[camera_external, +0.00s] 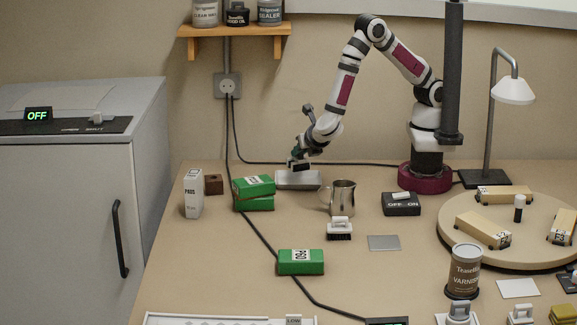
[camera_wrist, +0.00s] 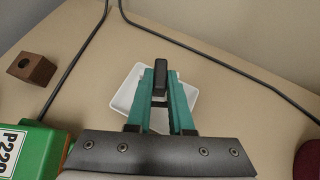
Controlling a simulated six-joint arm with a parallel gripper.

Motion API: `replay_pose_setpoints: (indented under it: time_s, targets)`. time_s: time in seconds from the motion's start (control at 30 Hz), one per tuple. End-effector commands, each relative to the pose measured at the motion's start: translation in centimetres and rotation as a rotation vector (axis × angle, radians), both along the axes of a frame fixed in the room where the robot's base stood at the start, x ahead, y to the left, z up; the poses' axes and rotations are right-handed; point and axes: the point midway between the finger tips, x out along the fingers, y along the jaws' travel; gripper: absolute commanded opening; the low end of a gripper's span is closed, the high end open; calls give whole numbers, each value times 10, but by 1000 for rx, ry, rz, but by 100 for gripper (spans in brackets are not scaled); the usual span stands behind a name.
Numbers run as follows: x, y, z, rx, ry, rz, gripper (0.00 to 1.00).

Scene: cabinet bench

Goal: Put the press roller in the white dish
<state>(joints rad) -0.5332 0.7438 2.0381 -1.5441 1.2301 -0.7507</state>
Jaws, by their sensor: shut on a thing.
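The white dish (camera_external: 298,180) stands on the bench near the back wall, and it also shows beneath my fingers in the wrist view (camera_wrist: 121,102). My gripper (camera_external: 297,160) is over the dish, with its teal fingers (camera_wrist: 160,90) pointing down towards it. The fingers are shut on a dark, narrow piece (camera_wrist: 160,76), which I take to be the press roller. Its lower part is hidden by the fingers, and I cannot tell whether it touches the dish floor.
Green P220 boxes (camera_external: 253,187) and a brown block (camera_external: 213,184) are left of the dish. A metal jug (camera_external: 342,197) stands right of it. A black cable (camera_external: 262,238) crosses the bench. A round turntable (camera_external: 468,252) with several yellowish blocks is at right.

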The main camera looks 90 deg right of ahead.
Motion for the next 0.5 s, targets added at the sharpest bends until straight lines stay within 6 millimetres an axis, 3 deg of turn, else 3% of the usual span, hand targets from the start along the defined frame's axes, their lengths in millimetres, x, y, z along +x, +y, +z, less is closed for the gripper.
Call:
replay_pose_setpoints:
  time_s: [0.2,0.5]
  targets:
    - [1,2,-38,-2,4,1,0]
    - [1,2,-42,0,2,0,0]
